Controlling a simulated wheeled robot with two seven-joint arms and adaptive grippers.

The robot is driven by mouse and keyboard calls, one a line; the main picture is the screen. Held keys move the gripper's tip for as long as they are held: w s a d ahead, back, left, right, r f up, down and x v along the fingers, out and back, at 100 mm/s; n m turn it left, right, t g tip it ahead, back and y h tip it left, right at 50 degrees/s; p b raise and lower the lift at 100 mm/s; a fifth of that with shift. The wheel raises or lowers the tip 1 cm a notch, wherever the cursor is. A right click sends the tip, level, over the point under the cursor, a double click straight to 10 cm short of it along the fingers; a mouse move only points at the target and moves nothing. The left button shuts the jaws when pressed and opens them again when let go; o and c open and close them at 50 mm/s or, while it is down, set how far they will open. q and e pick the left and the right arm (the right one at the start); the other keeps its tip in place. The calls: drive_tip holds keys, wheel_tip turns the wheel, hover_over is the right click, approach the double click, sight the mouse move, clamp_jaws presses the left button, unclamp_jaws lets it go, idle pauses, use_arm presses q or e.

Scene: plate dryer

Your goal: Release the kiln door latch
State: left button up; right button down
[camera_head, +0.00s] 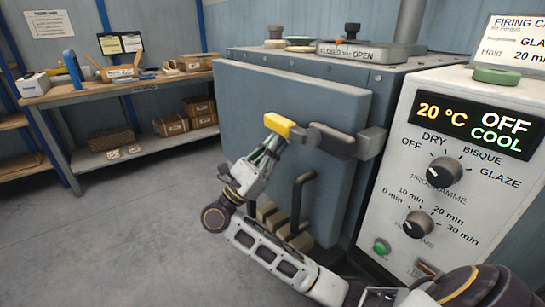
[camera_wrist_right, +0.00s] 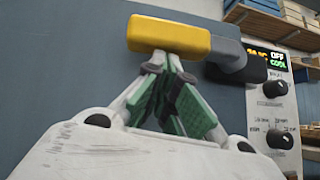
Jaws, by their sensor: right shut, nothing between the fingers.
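The kiln door (camera_head: 300,100) is a blue-grey slab that looks closed against the kiln body. Its latch lever has a yellow grip (camera_head: 278,125) at the left end and a dark grey arm (camera_head: 330,140) that runs right to a block at the door's right edge. The lever lies about horizontal. My right gripper (camera_head: 270,148) is shut and empty, with its green-padded fingertips just under the yellow grip. In the right wrist view the yellow grip (camera_wrist_right: 168,36) is right above the fingertips (camera_wrist_right: 165,62); I cannot tell if they touch. My left gripper is not in view.
The control panel (camera_head: 440,180) right of the door reads 20 °C, OFF, COOL, with two knobs and a green button. A dark upright handle (camera_head: 300,195) stands low before the door. A workbench (camera_head: 110,88) is at the back left. The floor at left is clear.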

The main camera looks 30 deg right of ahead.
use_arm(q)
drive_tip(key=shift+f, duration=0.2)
use_arm(e)
drive_tip(key=shift+s+r, duration=0.1)
drive_tip(key=shift+r, duration=0.4)
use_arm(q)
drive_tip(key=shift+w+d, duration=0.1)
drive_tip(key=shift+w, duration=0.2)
use_arm(e)
drive_tip(key=shift+g, duration=0.3)
